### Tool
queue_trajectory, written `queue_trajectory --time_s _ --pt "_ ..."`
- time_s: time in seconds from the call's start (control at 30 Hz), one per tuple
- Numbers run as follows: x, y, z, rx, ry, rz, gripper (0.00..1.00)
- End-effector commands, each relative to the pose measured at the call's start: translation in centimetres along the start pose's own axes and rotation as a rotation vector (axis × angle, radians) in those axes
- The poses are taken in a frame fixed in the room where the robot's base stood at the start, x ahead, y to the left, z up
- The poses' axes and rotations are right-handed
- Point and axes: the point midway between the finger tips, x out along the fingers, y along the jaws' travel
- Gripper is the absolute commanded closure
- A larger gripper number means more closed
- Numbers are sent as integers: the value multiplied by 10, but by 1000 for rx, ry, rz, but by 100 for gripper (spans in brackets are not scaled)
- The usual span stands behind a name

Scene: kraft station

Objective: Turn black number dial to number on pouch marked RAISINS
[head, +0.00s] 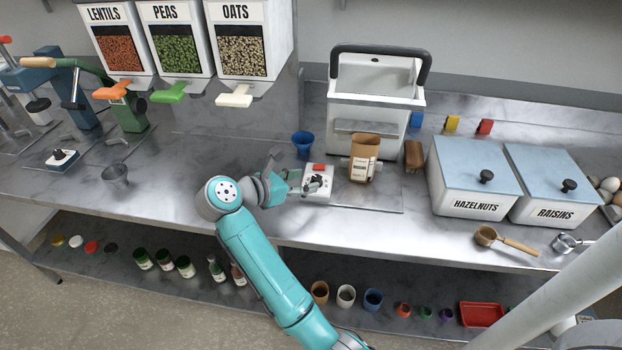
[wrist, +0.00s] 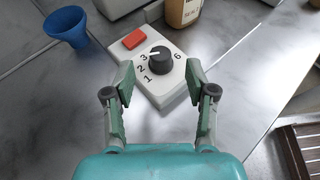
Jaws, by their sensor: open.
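The black number dial (wrist: 160,60) sits on a white box (wrist: 152,95) with a red button (wrist: 134,39). The numbers 1, 2, 3 and 6 are readable around it. The dial's white mark points up-left, close to 3. My gripper (wrist: 160,76) is open, with one finger on each side of the dial and gaps between. In the head view my gripper (head: 305,184) is over the dial box (head: 316,196) and partly hides it. The pouch also shows in the wrist view (wrist: 176,12).
A blue funnel (head: 303,142) stands behind the dial box. A white machine with a black handle (head: 377,100) is behind the pouch. Bins marked HAZELNUTS (head: 474,180) and RAISINS (head: 556,190) stand at right. The counter left of my gripper is mostly clear.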

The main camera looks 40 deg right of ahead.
Motion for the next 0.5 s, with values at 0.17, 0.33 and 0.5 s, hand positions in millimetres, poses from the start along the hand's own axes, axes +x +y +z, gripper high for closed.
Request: queue_trajectory --time_s 0.17,0.33,0.5 --pt "-38 1 0 0 0 3 44" --pt "-64 0 0 -1 0 2 44" --pt "-77 0 0 0 1 0 44"
